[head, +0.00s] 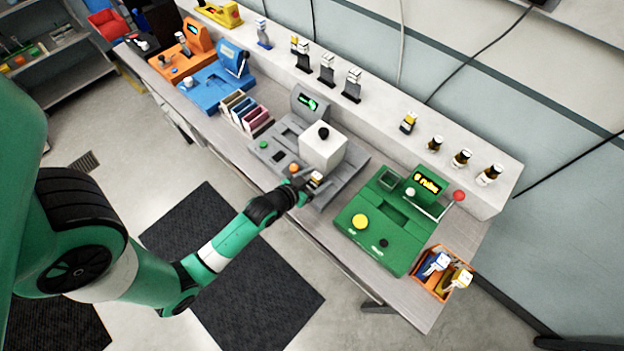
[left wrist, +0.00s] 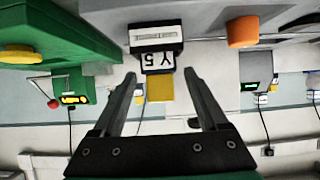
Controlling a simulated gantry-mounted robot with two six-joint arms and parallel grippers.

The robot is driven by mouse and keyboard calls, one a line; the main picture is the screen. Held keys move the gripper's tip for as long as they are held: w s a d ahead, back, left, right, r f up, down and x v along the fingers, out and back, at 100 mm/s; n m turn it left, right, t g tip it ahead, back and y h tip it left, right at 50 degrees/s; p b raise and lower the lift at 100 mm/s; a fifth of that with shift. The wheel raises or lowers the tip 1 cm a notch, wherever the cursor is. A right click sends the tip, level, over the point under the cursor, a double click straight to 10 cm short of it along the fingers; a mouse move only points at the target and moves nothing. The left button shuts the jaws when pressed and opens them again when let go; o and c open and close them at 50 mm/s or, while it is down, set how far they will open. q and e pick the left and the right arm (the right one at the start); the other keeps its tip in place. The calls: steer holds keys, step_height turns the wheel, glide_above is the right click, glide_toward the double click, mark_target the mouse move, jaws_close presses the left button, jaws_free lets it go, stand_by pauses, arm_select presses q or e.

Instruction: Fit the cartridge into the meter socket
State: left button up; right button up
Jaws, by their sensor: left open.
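The cartridge (head: 316,178) is a small white and yellow block at the front right of the grey meter (head: 327,190). In the left wrist view the cartridge (left wrist: 156,36) shows a white face, a label reading "Y5" upside down and a yellow part. My left gripper (head: 305,188) is open beside it. In the left wrist view the left gripper's fingers (left wrist: 160,80) are spread on either side of the yellow part, with gaps. I cannot tell whether the cartridge sits in a socket. My right gripper is not in view.
A white block with a black knob (head: 323,153) stands on the grey meter, behind my gripper. A green machine (head: 370,232) with a red-tipped lever is to the right. Coloured modules (head: 245,113) and a blue machine (head: 215,88) are left. An orange bin (head: 432,288) is front right.

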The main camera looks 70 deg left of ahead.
arm_select(q)
steer(key=p+v, duration=0.1)
steer(key=v, duration=1.1)
steer(key=shift+p, duration=0.4)
steer(key=shift+r, duration=0.1)
